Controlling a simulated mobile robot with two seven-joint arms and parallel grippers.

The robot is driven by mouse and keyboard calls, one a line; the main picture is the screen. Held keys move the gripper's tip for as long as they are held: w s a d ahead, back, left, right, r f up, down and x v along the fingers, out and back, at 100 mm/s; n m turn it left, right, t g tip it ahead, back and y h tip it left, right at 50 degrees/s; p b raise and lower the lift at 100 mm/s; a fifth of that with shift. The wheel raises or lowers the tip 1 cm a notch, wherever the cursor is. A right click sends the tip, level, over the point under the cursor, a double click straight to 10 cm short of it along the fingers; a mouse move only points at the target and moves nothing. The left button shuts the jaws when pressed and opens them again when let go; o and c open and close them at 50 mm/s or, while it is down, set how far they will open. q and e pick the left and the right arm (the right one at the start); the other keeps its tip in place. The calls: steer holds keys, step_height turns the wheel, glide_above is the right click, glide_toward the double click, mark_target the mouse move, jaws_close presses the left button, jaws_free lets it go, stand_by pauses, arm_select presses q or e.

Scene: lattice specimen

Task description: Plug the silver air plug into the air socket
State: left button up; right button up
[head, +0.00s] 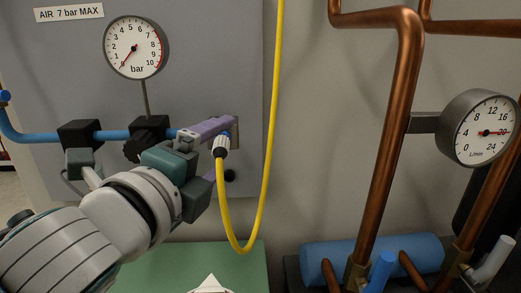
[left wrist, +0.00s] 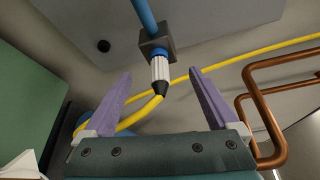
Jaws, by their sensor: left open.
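The silver air plug (left wrist: 160,69) is ribbed, with a black end and a yellow hose. In the left wrist view it is in line with the dark square block of the air socket (left wrist: 158,46), meeting it at a blue ring. In the head view the plug (head: 221,142) shows beside the upper finger, which covers most of the socket (head: 236,132). My left gripper (left wrist: 161,73) is open, its purple fingers on either side of the plug with gaps between. In the head view the left gripper (head: 222,147) is at the panel. My right gripper is not in view.
The yellow hose (head: 265,165) hangs in a loop right of the gripper. A bar gauge (head: 134,48) and blue pipe (head: 37,137) are on the grey panel. Copper pipes (head: 391,130) and a flow gauge (head: 480,128) stand right. A green surface (head: 165,268) lies below.

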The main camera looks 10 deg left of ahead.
arm_select(q)
steer(key=shift+s+a+r+p, duration=0.15)
steer(key=shift+s+p, duration=0.25)
steer(key=shift+s, duration=0.8)
steer(key=shift+s+a+r+p, duration=0.15)
steer(key=shift+s+p, duration=0.2)
steer(key=shift+s, duration=0.85)
steer(key=b, duration=0.2)
glide_toward(216, 152)
steer(key=shift+s+a+r, duration=0.15)
steer(key=shift+s, duration=1.2)
steer(key=shift+s+a+r, duration=0.1)
steer(key=shift+s, duration=1.25)
